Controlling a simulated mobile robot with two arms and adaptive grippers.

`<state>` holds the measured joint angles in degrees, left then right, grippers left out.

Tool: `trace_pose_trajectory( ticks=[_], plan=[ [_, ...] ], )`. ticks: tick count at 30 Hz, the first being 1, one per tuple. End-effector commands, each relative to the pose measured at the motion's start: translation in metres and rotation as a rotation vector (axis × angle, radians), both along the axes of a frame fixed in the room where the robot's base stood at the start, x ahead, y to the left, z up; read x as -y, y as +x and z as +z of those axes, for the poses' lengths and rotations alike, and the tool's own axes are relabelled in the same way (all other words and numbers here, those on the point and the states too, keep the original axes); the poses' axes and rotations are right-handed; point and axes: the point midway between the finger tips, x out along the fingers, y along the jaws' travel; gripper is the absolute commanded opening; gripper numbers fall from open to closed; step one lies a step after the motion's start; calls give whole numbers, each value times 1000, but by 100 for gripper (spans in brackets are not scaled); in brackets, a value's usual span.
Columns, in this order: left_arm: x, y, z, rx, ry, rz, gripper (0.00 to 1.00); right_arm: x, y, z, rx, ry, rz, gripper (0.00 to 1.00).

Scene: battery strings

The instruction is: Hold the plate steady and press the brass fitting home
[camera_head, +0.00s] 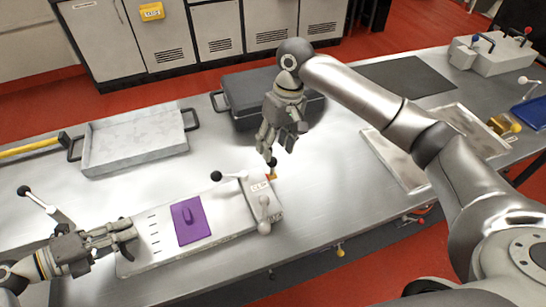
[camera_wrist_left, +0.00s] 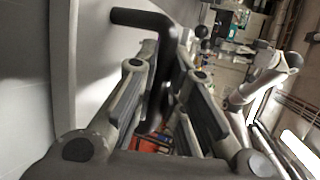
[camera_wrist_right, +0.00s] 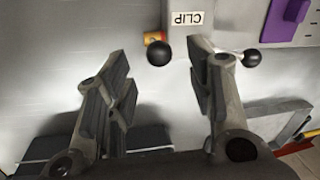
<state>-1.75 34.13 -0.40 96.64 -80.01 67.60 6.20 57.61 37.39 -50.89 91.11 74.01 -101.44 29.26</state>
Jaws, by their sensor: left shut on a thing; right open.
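The plate (camera_head: 150,258) is a long pale panel lying on the bench, with a purple piece (camera_head: 190,220) on it. My left gripper (camera_head: 128,236) is at its left end, shut on a dark bar-shaped handle (camera_wrist_left: 145,18). A small brass fitting (camera_head: 271,175) shows at the plate's far right end beside the CLIP label (camera_head: 260,187). In the right wrist view the brass fitting (camera_wrist_right: 153,38) is partly covered by a black knob (camera_wrist_right: 159,52). My right gripper (camera_head: 280,148) is open and empty above that end, pointing down; the fitting is beyond its fingertips, apart from them.
A grey tray (camera_head: 135,130) and a dark case (camera_head: 240,108) stand at the back. A shallow metal tray (camera_head: 405,172) lies at the right, with a brass block (camera_head: 500,124) beyond it. Black-knobbed levers (camera_head: 228,175) rise from the plate's right end.

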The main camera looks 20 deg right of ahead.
Motion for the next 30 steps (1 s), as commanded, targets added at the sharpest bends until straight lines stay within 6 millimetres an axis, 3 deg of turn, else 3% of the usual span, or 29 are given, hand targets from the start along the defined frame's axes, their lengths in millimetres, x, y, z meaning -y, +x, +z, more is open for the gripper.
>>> trace_pose_trajectory(
  ticks=[1,9,20,21,26,30],
  plan=[
    [0,-5,-10,-19,11,-8,0,2,1,11,5,2,0,49],
    [0,-5,-10,-19,11,-8,0,9,2,49,2,2,2,49],
    [0,-5,-10,-19,11,-7,0,11,1,55,0,1,1,49],
    [0,-5,-10,-19,11,-7,15,11,2,55,0,1,1,49],
    [0,-4,-9,-16,10,-5,36,11,2,55,0,1,1,49],
    [0,-3,-7,-11,9,-3,36,11,2,55,0,1,1,49]
  ],
)
